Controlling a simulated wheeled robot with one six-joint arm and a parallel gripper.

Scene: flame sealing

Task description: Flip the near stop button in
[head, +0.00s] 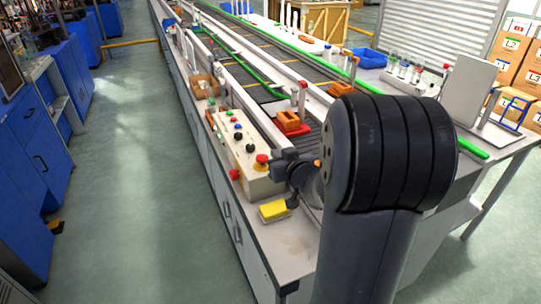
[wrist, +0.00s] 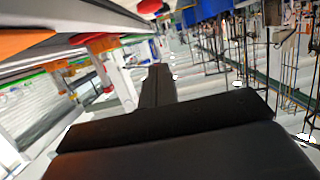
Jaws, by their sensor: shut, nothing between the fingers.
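The grey control box (head: 245,150) sits on the near left edge of the conveyor bench, with several small coloured knobs on top. A red stop button (head: 262,159) on a yellow base is at its near end. Another red button (head: 234,174) shows on its left side. My gripper (head: 275,158) is just right of the near stop button; whether it touches is unclear. In the wrist view my gripper (wrist: 158,72) has its dark fingers together and empty. A red round shape (wrist: 148,5) is cut by the top edge there; I cannot tell which button it is.
A yellow block (head: 274,210) lies on the bench in front of the box. A red and orange fixture (head: 290,123) stands on the conveyor behind. A brown carton (head: 205,87) is farther left along the bench. The floor aisle (head: 140,170) at left is clear.

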